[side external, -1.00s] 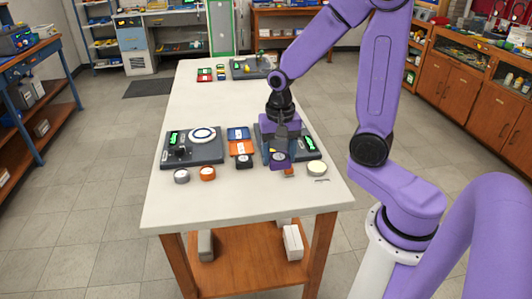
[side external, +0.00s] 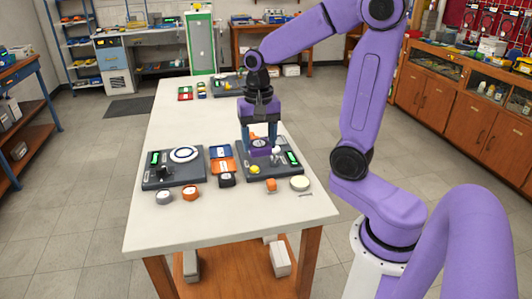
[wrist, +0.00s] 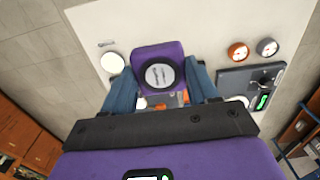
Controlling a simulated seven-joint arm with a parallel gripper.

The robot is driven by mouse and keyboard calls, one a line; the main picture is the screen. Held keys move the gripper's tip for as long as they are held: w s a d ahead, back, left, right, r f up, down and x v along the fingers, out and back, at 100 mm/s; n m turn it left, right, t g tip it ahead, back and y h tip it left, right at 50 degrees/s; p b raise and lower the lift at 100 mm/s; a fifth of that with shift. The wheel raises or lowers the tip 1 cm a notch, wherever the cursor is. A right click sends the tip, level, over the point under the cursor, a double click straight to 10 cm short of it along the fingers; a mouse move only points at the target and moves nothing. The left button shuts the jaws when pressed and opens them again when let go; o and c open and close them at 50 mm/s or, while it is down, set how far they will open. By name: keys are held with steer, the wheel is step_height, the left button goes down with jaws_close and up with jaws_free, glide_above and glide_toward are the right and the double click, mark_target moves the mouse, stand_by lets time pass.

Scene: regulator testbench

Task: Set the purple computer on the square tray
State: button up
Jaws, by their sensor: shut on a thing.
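The purple computer (side external: 260,148) is a small purple block with a round dial face. In the wrist view it (wrist: 158,52) sits between the two blue fingers, its grey dial toward the camera. My gripper (side external: 261,138) is shut on it and holds it over the right-hand dark panel. In the wrist view the fingertips of my gripper (wrist: 162,70) press on its two sides. Flat square-looking trays lie left of the gripper: a blue one (side external: 220,152) and an orange one (side external: 222,165). I cannot tell from the picture which is the named tray.
The right dark panel (side external: 285,172) has a green display and a yellow knob. The left dark panel (side external: 160,181) carries a white ring. A black dial block (side external: 227,181), orange knob (side external: 271,185), orange dial (side external: 191,193), grey dial (side external: 164,197) and pale disc (side external: 300,183) stand near the front edge.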

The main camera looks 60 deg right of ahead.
steer(key=w+d, duration=0.6)
steer(key=d, duration=0.3)
steer(key=w+d, duration=0.6)
steer(key=d, duration=0.3)
steer(key=w+d+f, duration=0.1)
steer(key=d+f, duration=0.1)
steer(key=d, duration=1.2)
steer(key=shift+a+f, duration=0.15)
steer(key=shift+f, duration=6.75)
steer(key=shift+f, duration=0.55)
steer(key=o, duration=1.4)
steer(key=shift+r, duration=0.15)
